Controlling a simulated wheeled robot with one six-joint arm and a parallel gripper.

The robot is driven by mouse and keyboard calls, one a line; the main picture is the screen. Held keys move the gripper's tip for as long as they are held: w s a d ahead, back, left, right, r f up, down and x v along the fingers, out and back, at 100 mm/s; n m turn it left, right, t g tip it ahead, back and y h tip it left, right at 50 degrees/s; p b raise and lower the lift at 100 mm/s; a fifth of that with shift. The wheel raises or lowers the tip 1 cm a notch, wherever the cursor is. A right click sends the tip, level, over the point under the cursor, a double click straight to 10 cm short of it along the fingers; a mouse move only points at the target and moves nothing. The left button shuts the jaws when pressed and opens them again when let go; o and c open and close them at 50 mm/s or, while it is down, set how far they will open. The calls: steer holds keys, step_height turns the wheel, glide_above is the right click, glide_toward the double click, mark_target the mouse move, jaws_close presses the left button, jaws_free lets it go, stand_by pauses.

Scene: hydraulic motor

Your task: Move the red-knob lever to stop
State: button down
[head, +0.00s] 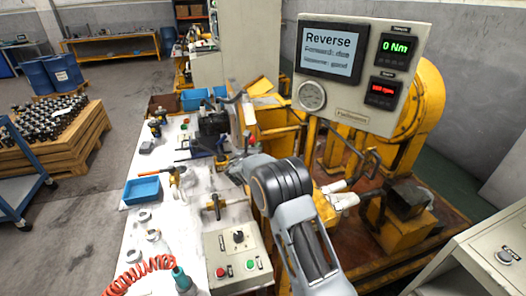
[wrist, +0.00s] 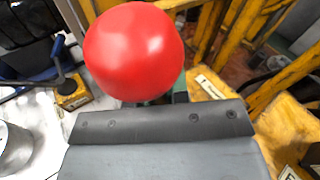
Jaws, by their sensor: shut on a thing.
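The red knob (wrist: 135,52) of the lever fills the upper left of the wrist view, a smooth round ball. My gripper (wrist: 158,118) is shut on the lever, with its dark bolted finger edge right beside the knob. The lever's shaft is mostly hidden behind the finger. In the head view my gripper (head: 243,166) is at the right edge of the white bench, partly hidden by my wrist. A small red spot (head: 251,140) just beyond it looks like the knob. The screen (head: 331,50) reads "Reverse" in large letters; its smaller lines are hard to read.
A panel (head: 361,72) with a gauge, a green "0 Nm" readout and a red readout stands above yellow machinery (head: 425,105). The bench (head: 140,205) holds tools, a blue tray (head: 142,190) and a button box (head: 237,255).

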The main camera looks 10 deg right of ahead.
steer(key=d+m+g+y+b, duration=0.1)
steer(key=d+m, duration=0.1)
steer(key=d, duration=0.1)
steer(key=shift+w+b, duration=0.15)
steer(key=shift+b, duration=0.15)
steer(key=c, duration=1.1)
jaws_free()
steer(key=shift+r, duration=0.1)
steer(key=b+v, duration=0.1)
steer(key=v, duration=1.3)
steer(key=shift+w+d+r, duration=0.1)
steer(key=shift+r, duration=0.05)
